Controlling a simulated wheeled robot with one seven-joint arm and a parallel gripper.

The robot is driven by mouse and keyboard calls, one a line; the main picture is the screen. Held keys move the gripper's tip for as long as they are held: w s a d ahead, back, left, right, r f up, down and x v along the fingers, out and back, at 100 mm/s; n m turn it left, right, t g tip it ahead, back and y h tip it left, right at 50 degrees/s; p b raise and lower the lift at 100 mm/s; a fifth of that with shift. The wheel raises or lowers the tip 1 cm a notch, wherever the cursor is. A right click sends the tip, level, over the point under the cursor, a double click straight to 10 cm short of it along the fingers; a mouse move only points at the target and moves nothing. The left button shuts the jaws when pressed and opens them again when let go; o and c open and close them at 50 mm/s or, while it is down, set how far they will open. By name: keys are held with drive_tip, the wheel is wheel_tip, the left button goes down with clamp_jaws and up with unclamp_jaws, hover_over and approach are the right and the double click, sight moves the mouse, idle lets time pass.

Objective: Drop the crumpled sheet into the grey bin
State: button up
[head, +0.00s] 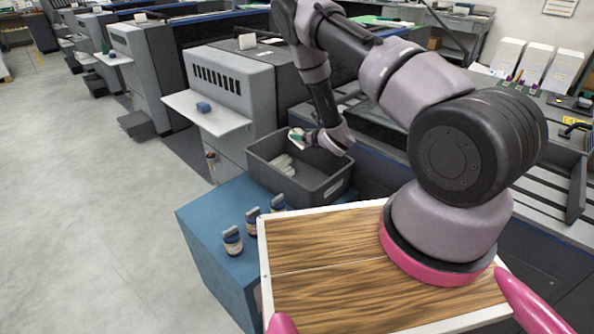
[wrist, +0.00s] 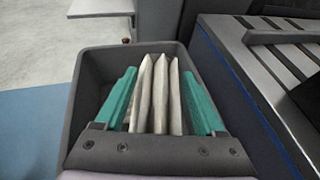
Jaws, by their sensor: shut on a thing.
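The grey bin (head: 305,196) is an open rectangular box standing on the blue cabinet. The bin's walls (wrist: 90,75) surround the sheet and fingers in that view. In the head view the fingers hide part of the sheet. Pale pieces (head: 283,165) show inside the bin below the gripper; I cannot tell whether they are separate from the held sheet.
Grey machine rails (head: 400,140) lie right of the bin.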

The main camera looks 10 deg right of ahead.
wheel_tip(320, 180, down, 6)
idle(0.5)
drive_tip(key=o, duration=1.3)
drive_tip(key=v, duration=1)
drive_tip(key=shift+s, duration=0.3)
drive_tip(key=shift+d+r, duration=0.1)
drive_tip(key=shift+r, duration=0.05)
